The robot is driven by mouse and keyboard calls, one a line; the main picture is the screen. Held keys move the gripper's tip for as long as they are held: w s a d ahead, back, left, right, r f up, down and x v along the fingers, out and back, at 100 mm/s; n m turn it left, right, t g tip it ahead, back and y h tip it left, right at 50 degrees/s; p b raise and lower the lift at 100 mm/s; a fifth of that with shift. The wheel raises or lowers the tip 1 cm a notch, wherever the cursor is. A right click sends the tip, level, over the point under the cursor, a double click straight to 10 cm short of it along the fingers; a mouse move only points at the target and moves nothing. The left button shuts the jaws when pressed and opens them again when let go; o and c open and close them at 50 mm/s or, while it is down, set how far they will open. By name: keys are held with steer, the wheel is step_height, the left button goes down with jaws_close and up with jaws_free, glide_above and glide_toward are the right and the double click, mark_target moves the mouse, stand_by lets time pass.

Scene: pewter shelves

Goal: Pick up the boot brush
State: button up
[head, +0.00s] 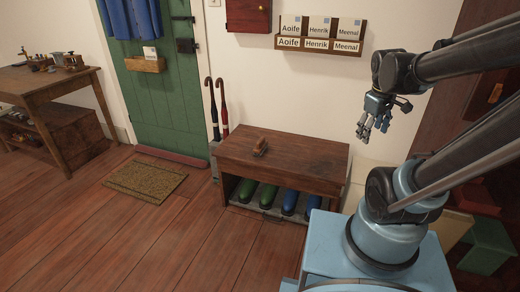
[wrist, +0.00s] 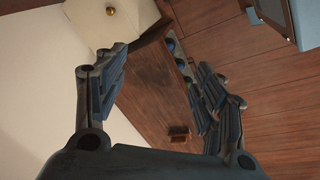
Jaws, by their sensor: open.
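The boot brush (head: 261,147) is a small brown brush lying on the top of a dark wooden bench (head: 315,160) in the head view. In the wrist view the brush (wrist: 180,134) shows at the lower middle, on the bench top (wrist: 150,95), between my fingers and nearer the right one. My gripper (head: 373,136) is open and empty. It hangs in the air to the right of the bench and well above it, apart from the brush. Its two fingers (wrist: 163,85) are spread wide in the wrist view.
Green and blue boots (head: 268,195) stand under the bench. Two umbrellas (head: 217,107) stand at its left. A name rack (head: 320,46) hangs on the wall above. A doormat (head: 145,180) lies before the green door (head: 155,90). A wooden table (head: 45,88) is at far left.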

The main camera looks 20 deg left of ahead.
steer(key=w+a+n, duration=0.7)
steer(key=w+a, duration=0.2)
steer(key=w, duration=0.2)
steer(key=n+t, duration=0.4)
steer(key=n, duration=1.5)
glide_above(260, 140)
steer(key=s, duration=0.6)
step_height(260, 140, down, 19)
steer(key=x, duration=1.1)
steer(key=shift+s+a+f, duration=0.15)
steer(key=shift+a+f, duration=0.15)
steer(key=shift+a, duration=0.05)
steer(key=shift+x, duration=2.85)
steer(key=shift+d, duration=0.1)
steer(key=c, duration=1.3)
